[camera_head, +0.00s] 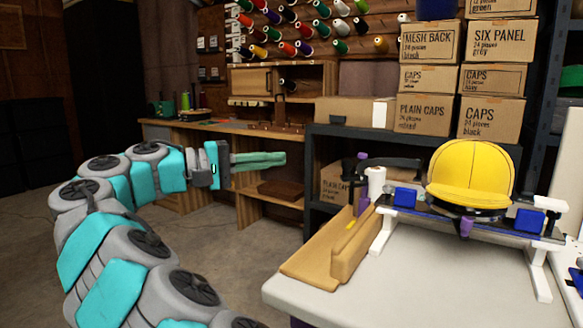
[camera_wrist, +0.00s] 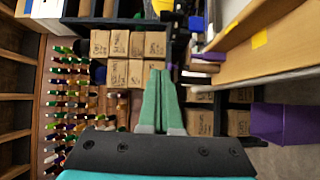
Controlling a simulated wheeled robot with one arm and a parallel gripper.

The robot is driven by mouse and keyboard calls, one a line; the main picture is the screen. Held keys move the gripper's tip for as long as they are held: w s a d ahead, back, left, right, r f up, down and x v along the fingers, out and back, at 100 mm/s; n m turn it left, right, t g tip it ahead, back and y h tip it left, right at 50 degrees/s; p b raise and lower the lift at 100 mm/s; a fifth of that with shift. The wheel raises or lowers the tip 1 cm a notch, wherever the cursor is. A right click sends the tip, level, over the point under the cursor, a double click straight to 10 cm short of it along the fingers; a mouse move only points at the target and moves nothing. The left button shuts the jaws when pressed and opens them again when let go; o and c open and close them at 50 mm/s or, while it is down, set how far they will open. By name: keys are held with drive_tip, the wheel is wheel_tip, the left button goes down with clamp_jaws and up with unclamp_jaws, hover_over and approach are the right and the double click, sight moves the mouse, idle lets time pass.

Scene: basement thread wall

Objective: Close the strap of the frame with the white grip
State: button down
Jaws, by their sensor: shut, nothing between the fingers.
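The cap frame (camera_head: 490,225) stands on white legs on the table at the right of the head view, with a yellow cap (camera_head: 470,175) on it. A white cylindrical grip (camera_head: 376,185) stands at its left end. A dark, strap-like bar (camera_head: 395,162) reaches left from near the cap, with a purple piece (camera_head: 362,157) at its end; I cannot tell how it is fastened. My gripper (camera_head: 284,159) is shut and empty, left of the frame and well apart from it. Its green fingers also show together in the wrist view (camera_wrist: 160,75).
The white table (camera_head: 400,285) carries a wooden tray (camera_head: 335,250) along its left edge. Stacked cap boxes (camera_head: 428,80) and a shelf stand behind. A workbench (camera_head: 220,128) and a thread wall are at the back. Floor on the left is clear.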

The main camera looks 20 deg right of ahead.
drive_tip(key=s+d+b, duration=0.1)
drive_tip(key=s+d, duration=0.2)
drive_tip(key=d, duration=0.7)
drive_tip(key=shift+s+f, duration=0.15)
drive_tip(key=shift+s, duration=0.15)
